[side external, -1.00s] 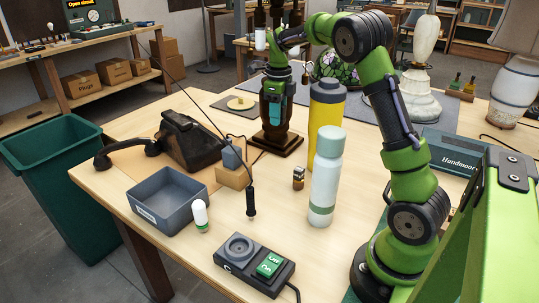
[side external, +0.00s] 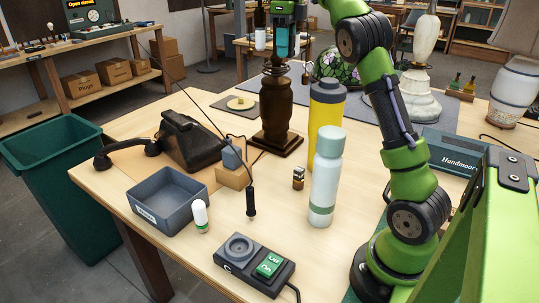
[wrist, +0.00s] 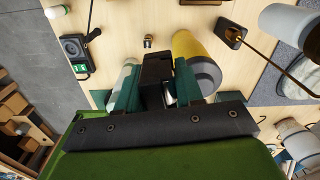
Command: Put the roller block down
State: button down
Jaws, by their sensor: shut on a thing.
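In the wrist view a dark, boxy block (wrist: 154,68), which I take to be the roller block, sits between the teal fingers of my gripper (wrist: 156,88). My gripper is shut on it. In the side view my gripper (side external: 283,45) is raised high, in line with the dark turned-wood lamp base (side external: 277,105). I cannot clearly make out the held block in the side view. Below it in the wrist view the light wooden table (wrist: 120,22) shows.
A yellow bottle (side external: 326,112) and a pale bottle (side external: 325,180) stand close by. A grey bin (side external: 168,210), a black telephone (side external: 190,142), a wooden block (side external: 234,177) and a switch box (side external: 254,264) occupy the left and front. Bare tabletop lies around the small brass-and-black part (side external: 298,178).

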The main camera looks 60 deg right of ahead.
jog(key=s+d+r+m, duration=0.1)
jog(key=s+r, duration=0.1)
jog(key=s, duration=0.9)
send_over(340, 195)
notch_tip(340, 195, down, 3)
jog(key=shift+m, duration=0.4)
notch_tip(340, 195, down, 36)
jog(key=shift+r, duration=0.15)
jog(key=c, duration=1.2)
grip_release()
jog(key=o, duration=0.5)
notch_tip(340, 195, up, 12)
jog(key=shift+r, duration=0.1)
